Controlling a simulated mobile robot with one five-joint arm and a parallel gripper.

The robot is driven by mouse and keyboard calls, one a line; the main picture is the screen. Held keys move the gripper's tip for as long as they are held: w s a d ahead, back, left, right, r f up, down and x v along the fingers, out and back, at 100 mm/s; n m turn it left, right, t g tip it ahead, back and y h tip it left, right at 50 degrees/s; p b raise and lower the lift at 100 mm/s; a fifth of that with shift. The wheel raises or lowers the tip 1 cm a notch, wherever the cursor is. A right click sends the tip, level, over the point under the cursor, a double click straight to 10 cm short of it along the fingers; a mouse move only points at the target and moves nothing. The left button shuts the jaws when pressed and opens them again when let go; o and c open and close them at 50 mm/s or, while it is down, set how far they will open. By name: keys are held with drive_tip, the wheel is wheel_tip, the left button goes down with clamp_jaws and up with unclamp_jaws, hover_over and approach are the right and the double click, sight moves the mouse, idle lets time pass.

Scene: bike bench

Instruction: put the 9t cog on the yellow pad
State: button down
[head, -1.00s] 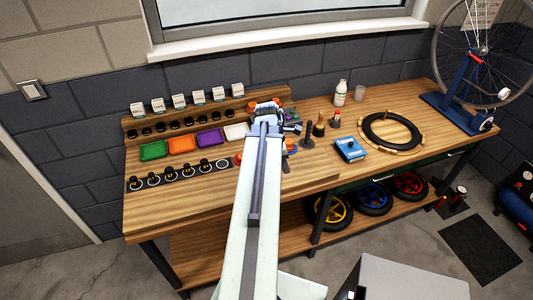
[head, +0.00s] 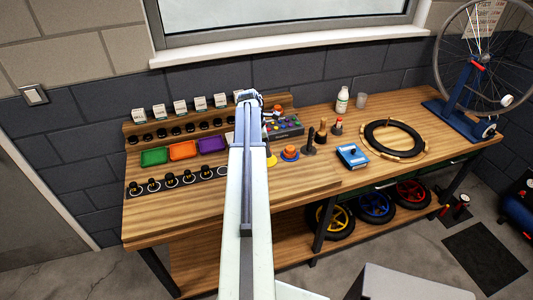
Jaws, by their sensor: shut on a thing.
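My gripper (head: 250,97) is at the far end of my raised arm, near the back shelf of the bench. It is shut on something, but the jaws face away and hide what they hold. The strip's right end spot (head: 222,170) looks bare. A yellow patch (head: 271,161), likely the yellow pad, shows just right of my arm, partly hidden by it.
Green (head: 155,157), orange (head: 183,150) and purple (head: 212,144) trays lie behind the cogs. A grey tray of coloured parts (head: 285,127) is behind.

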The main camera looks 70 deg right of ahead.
drive_tip(key=shift+w+d+f+b, duration=0.15)
drive_tip(key=shift+f+b, duration=1.8)
drive_tip(key=shift+f, duration=0.1)
drive_tip(key=c, duration=1)
unclamp_jaws()
drive_tip(key=shift+r, duration=0.1)
drive_tip(key=p+v, duration=1.2)
drive_tip(key=shift+w+r, duration=0.1)
drive_tip(key=shift+r, duration=0.1)
